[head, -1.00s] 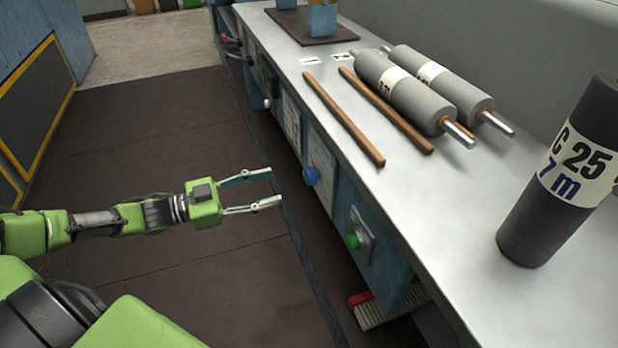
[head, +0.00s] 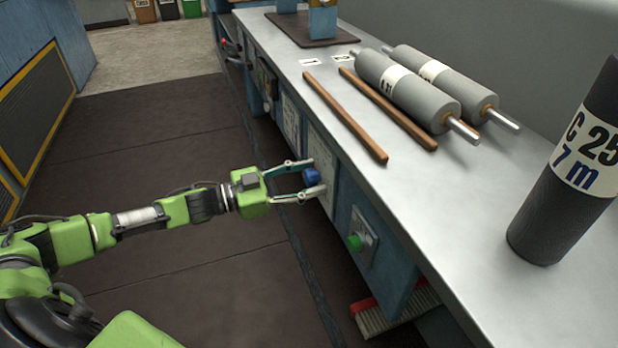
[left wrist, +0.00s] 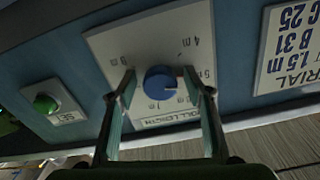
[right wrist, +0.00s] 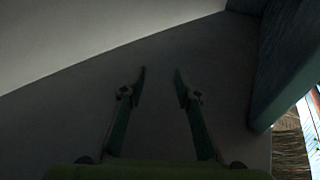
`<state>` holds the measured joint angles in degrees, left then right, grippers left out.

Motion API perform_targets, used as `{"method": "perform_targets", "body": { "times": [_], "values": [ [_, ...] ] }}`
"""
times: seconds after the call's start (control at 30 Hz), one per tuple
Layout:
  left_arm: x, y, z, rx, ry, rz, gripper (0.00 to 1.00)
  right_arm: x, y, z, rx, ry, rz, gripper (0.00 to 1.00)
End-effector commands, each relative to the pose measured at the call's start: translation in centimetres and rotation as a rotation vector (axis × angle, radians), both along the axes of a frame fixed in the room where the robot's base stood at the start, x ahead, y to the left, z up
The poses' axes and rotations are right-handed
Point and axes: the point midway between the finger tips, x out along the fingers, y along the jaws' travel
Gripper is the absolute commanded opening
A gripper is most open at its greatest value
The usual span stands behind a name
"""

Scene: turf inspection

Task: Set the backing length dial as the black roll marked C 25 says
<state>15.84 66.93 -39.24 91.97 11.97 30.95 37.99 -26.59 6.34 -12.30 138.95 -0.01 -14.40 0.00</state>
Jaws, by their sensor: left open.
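The black roll (head: 540,228) stands upright on the bench at the right of the head view; its white label reads C 25, 7 m. The blue dial (head: 311,176) is on the bench's front. In the left wrist view the dial (left wrist: 160,83) sits on a white plate (left wrist: 118,45) with metre marks, seen upside down and partly unreadable. A pale reddish mark on the dial points right. My left gripper (head: 318,179) is open, its fingers either side of the dial; contact cannot be told. My right gripper (right wrist: 160,75) is open and empty in the dark right wrist view.
A green button (head: 354,242) is on the front nearer me. Grey rolls (head: 408,92) and wooden strips (head: 345,118) lie on the bench (head: 465,215). A placard (left wrist: 290,50) with B 31 and C 25 is beside the dial plate. A brush (head: 385,318) is below.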

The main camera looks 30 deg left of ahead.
Motion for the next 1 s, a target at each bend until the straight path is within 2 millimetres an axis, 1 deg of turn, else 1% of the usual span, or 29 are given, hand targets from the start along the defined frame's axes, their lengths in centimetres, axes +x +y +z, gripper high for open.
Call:
{"method": "perform_targets", "body": {
  "times": [0.3,0.33,0.37,0.4,0.47,0.5,0.8,0.87,0.9,1.0],
  "values": [
    [0.2,-0.2,0.0,0.001,-0.001,0.000,0.47,0.0,0.0,0.5,0.003,-0.010,0.001,0.30],
    [0.2,-0.2,0.0,0.001,-0.001,0.000,0.44,0.0,0.0,0.7,0.003,-0.010,0.001,0.30],
    [0.2,-0.2,0.0,0.001,-0.001,0.000,0.36,0.0,0.0,0.9,0.003,-0.013,0.000,0.30],
    [0.2,-0.2,0.0,0.001,-0.001,0.000,0.26,-0.1,0.0,1.0,0.004,-0.016,0.000,0.30],
    [0.2,-0.2,0.0,0.001,-0.001,0.000,0.10,-0.1,0.0,1.0,0.005,-0.014,0.000,0.30],
    [0.2,-0.2,0.0,0.001,-0.001,0.000,0.08,-0.1,0.0,1.0,0.005,-0.014,0.000,0.30],
    [0.2,-0.2,0.0,0.017,-0.014,-0.001,0.08,0.0,0.0,0.7,0.001,0.001,0.000,0.30],
    [0.2,-0.2,0.0,0.028,-0.025,-0.001,0.08,0.1,-0.1,-0.5,-0.012,0.045,-0.003,0.30],
    [0.2,-0.2,0.1,0.040,-0.035,-0.001,0.08,0.1,-0.2,-1.6,-0.020,0.074,-0.004,0.30],
    [0.2,-0.2,0.2,0.078,-0.071,0.000,0.08,0.0,-0.5,-3.3,-0.039,0.149,-0.009,0.30]
  ]
}}
